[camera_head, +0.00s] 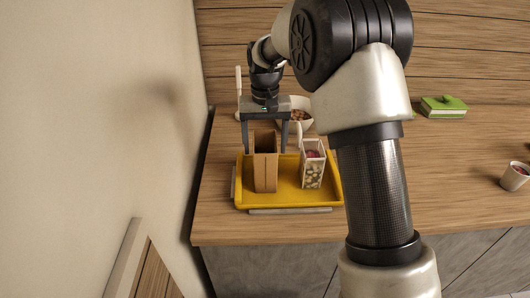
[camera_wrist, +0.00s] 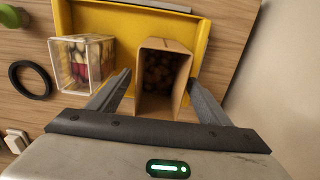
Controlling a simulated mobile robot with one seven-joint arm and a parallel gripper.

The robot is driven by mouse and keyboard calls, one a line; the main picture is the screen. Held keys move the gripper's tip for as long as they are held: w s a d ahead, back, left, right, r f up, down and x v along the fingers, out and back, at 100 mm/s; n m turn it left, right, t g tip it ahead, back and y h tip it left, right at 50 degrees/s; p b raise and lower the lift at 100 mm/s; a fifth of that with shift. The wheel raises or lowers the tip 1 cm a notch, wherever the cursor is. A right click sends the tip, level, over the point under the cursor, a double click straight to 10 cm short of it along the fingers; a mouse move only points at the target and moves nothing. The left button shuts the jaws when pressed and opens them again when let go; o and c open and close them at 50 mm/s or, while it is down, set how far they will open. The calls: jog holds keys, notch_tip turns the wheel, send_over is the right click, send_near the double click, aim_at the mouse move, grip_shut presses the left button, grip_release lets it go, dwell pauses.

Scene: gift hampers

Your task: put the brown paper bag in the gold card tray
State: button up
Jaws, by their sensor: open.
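The brown paper bag (camera_head: 265,172) stands upright inside the yellow-gold tray (camera_head: 290,203), toward its left side in the head view. In the wrist view the bag (camera_wrist: 163,75) is open at the top and holds small dark round things. My gripper (camera_head: 266,150) is above the tray, pointing down. In the wrist view its two fingers (camera_wrist: 160,88) are apart, one on each side of the bag, with a visible gap at least on the left. The bag's base is partly hidden by its own walls in the wrist view.
A clear box of colourful pieces (camera_head: 312,168) stands in the tray right of the bag; it also shows in the wrist view (camera_wrist: 82,62). A white bowl (camera_head: 296,112) is behind the tray. A green item (camera_head: 443,106) and a cup (camera_head: 515,176) are at right. A wall is close on the left.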

jog(key=s+d+r+t, duration=0.1)
jog(key=s+d+r, duration=0.15)
jog(key=r, duration=0.55)
jog(key=s+d+r+t, duration=0.15)
jog(key=s+r, duration=0.25)
jog(key=r, duration=0.4)
jog(key=s+d+t, duration=0.1)
jog(key=s+d, duration=0.3)
jog(key=s, duration=0.7)
jog(key=s+d+t, duration=0.2)
jog(key=s+d, duration=0.2)
jog(key=s, duration=0.8)
jog(key=shift+s+f, duration=0.25)
